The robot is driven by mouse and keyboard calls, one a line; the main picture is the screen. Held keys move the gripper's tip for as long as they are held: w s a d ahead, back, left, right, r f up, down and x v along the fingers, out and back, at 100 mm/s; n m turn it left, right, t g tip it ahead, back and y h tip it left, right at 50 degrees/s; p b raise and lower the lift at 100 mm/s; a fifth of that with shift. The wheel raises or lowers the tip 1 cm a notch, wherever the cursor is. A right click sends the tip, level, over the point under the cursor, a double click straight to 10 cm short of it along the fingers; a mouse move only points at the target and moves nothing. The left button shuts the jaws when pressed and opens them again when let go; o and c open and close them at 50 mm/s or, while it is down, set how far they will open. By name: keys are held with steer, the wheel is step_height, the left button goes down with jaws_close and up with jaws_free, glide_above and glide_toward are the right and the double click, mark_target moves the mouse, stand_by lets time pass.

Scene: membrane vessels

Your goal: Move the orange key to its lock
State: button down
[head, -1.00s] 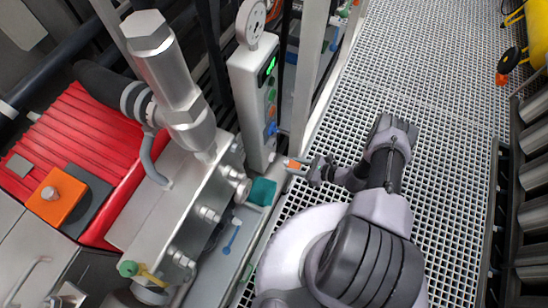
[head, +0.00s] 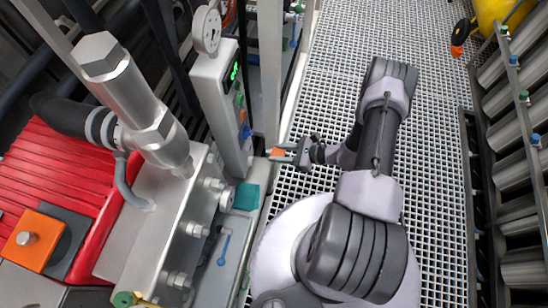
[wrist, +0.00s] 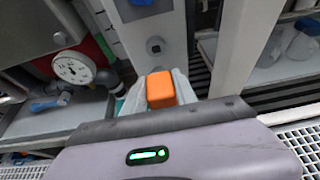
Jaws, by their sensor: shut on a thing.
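My gripper (head: 282,153) is shut on the orange key (head: 277,152), left of my forearm and just right of the grey column (head: 222,110). In the wrist view the key is an orange block (wrist: 160,90) between the pale fingertips (wrist: 160,98). The column carries a lit green display and small coloured fittings, among them a blue one (head: 246,132). In the wrist view a dark round socket (wrist: 155,46) on a grey upright lies just beyond the key, with a gap between them. I cannot tell which fitting is the orange lock.
A teal block (head: 247,197) lies below the column. A steel valve block (head: 150,215) and a red ribbed housing (head: 55,170) with an orange plate (head: 33,240) stand at left. The grating floor (head: 330,80) is clear ahead. Pipe racks (head: 510,150) line the right.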

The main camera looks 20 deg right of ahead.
mark_target(250, 148)
stand_by(0.3)
steer(key=shift+w+a, duration=0.85)
steer(key=shift+a, duration=0.35)
steer(key=shift+w+a, duration=0.85)
steer(key=shift+a, duration=0.3)
steer(key=shift+w+a, duration=0.35)
steer(key=shift+a, duration=0.1)
stand_by(0.3)
steer(key=c, duration=0.9)
jaws_free()
steer(key=p+v, duration=0.5)
steer(key=v, duration=1.2)
steer(key=shift+s+p, duration=0.2)
steer(key=shift+p, duration=0.1)
steer(key=shift+d, duration=0.15)
